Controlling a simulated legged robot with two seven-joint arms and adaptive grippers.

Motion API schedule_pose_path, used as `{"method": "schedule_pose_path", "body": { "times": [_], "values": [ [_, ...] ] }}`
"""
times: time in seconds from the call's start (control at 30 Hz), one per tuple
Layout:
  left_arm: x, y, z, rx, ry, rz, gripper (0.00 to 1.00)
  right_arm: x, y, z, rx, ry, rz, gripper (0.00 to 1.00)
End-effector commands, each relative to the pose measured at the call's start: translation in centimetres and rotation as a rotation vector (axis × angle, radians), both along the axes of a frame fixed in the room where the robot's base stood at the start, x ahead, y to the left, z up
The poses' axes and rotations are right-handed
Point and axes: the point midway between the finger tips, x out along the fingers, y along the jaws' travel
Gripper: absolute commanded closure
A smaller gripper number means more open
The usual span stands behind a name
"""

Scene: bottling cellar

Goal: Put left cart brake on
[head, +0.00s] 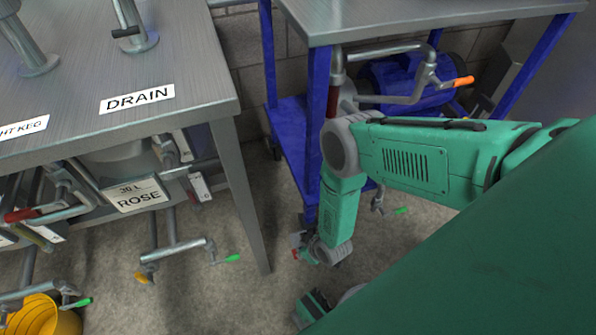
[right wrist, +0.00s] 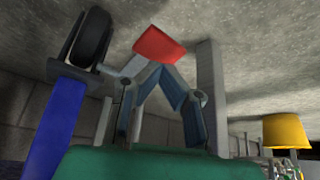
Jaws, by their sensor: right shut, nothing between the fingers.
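A blue cart (head: 286,130) with a steel top stands right of the steel table in the head view. My right arm reaches down beside its near left leg. My right gripper (head: 303,249) is low at the foot of that leg, shut and empty. In the right wrist view, the shut fingers (right wrist: 150,68) meet at a red brake pedal (right wrist: 160,44), touching or very close to it; I cannot tell which. A dark caster wheel (right wrist: 92,38) and the blue leg (right wrist: 57,125) are to the left of the fingers. The head view mostly hides this caster. My left gripper is out of view.
The steel table (head: 190,60) labelled DRAIN is on the left, with valves and pipes and a ROSE sign (head: 137,196) below. A yellow bucket (head: 45,318) is at bottom left. Bent pipes with an orange-tipped handle (head: 463,81) are by the cart.

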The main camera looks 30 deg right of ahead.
Motion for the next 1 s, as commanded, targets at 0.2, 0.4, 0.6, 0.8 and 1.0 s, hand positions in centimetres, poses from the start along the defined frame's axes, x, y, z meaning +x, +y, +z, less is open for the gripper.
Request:
{"method": "schedule_pose_path", "body": {
  "times": [0.2,0.4,0.6,0.8,1.0],
  "values": [
    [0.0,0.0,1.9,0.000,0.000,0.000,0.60,0.0,0.0,2.2,0.000,0.001,0.000,1.00],
    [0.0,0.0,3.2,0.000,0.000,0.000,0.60,0.0,0.0,3.8,0.000,-0.001,0.000,1.00],
    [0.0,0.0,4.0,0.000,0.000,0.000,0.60,0.0,0.0,4.8,0.000,-0.001,0.000,1.00],
    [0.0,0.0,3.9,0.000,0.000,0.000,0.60,0.0,0.0,4.6,0.000,0.000,0.000,1.00],
    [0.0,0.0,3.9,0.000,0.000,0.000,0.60,0.0,0.0,4.6,0.000,0.000,0.000,1.00]
  ]
}}
